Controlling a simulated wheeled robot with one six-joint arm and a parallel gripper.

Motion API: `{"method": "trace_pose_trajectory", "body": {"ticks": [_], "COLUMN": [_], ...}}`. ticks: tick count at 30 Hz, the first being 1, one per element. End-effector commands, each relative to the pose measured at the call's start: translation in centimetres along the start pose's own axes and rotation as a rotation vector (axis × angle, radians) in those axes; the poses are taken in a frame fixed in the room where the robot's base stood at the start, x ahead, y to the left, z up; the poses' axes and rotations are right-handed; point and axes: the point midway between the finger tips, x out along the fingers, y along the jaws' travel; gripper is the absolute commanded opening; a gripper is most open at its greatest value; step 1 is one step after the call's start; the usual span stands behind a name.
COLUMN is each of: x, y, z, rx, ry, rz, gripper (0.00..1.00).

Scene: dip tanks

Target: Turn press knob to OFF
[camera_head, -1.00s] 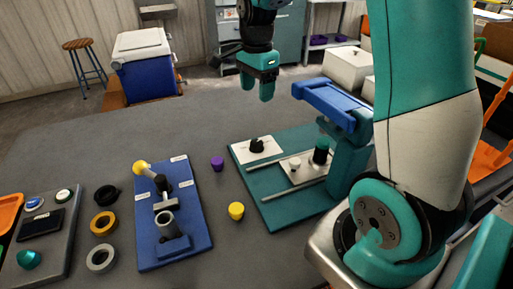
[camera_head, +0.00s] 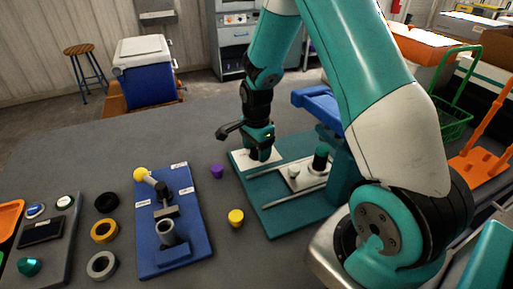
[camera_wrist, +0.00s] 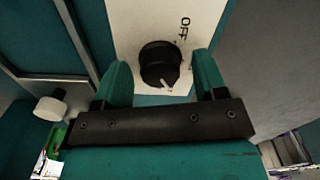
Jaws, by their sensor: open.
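The press knob (camera_wrist: 158,62) is a black round knob with a white pointer line on a white plate (camera_wrist: 125,22). The plate has "OFF" lettering near its right side in the wrist view. The pointer faces the lower right, toward my gripper's base, and away from the lettering. My gripper (camera_wrist: 162,75) is open, with one teal finger on each side of the knob; I cannot tell whether either touches it. In the head view my gripper (camera_head: 260,152) is down at the white plate (camera_head: 240,160) on the teal press base (camera_head: 270,213), and it hides the knob.
The blue press arm (camera_head: 315,100) and a dark green-topped cylinder (camera_head: 321,157) stand right of my gripper. A blue fixture board (camera_head: 190,235), a purple cap (camera_head: 217,171) and a yellow cap (camera_head: 236,217) lie to the left. The table between them is clear.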

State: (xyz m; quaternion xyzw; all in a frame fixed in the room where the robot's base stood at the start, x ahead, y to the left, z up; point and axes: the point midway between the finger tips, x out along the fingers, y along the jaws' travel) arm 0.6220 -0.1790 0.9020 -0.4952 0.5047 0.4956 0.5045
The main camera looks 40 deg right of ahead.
Motion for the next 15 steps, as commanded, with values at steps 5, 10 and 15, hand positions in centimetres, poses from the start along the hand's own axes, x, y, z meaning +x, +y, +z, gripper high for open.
{"method": "trace_pose_trajectory", "body": {"ticks": [5,10,15], "x": [0.18,0.16,0.15], "y": [-0.03,-0.03,-0.02], "z": [0.0,-0.01,0.0], "rx": [0.0,0.0,0.0], "ry": [0.0,0.0,0.0], "rz": [-0.001,-0.001,-0.001], "gripper": [0.65,0.54,0.16]}}
